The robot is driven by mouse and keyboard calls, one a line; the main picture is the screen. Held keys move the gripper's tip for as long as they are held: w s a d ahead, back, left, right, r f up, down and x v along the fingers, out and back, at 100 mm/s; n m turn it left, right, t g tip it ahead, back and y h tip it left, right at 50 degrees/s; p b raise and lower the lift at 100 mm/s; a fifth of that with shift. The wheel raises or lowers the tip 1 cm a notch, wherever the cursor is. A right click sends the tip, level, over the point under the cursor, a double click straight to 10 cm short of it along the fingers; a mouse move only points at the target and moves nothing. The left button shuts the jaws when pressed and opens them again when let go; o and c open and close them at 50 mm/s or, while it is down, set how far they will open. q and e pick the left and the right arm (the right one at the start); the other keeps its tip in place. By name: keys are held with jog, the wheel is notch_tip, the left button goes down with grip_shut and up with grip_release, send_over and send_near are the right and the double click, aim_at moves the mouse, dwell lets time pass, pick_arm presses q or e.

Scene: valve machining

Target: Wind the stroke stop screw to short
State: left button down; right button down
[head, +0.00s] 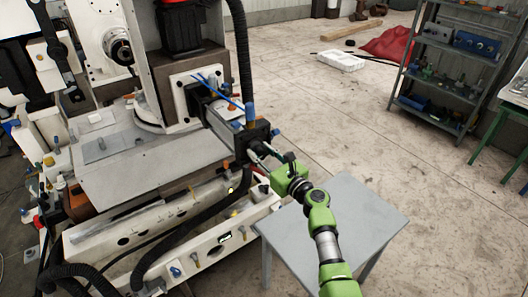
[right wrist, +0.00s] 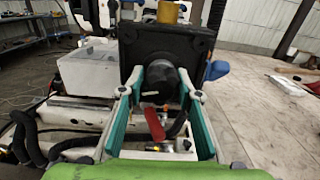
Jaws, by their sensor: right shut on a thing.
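The cylinder with the stroke stop (head: 222,117) juts from the machine, with a black end block (head: 250,140) that shows as a black square plate in the right wrist view (right wrist: 142,62). The stroke stop screw, a dark round knob (right wrist: 163,83), stands out from that plate. My right gripper (head: 264,154) reaches the block from the lower right. In the right wrist view its teal-padded fingers (right wrist: 163,95) stand either side of the knob and are shut on it. In the head view the fingers and block largely hide the knob. My left gripper is not in view.
A red lever-like part (right wrist: 154,123) shows low between the fingers. A grey table (head: 345,215) stands beneath my right arm. Black hoses (head: 172,252) run along the machine base. A shelf rack (head: 450,65) stands at the back right; the floor between is mostly clear.

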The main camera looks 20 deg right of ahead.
jog(key=shift+s+f+m, duration=0.1)
jog(key=shift+f+m, duration=0.25)
jog(key=shift+m, duration=0.15)
jog(key=shift+m, duration=0.4)
jog(key=c, duration=1.4)
grip_release()
jog(key=shift+m, duration=0.4)
jog(key=shift+r, duration=0.1)
jog(key=shift+d+r, duration=0.1)
jog(key=v, duration=0.7)
jog(key=shift+s+d+r, duration=0.1)
jog(key=shift+s+r, duration=0.1)
jog(key=shift+s, duration=0.15)
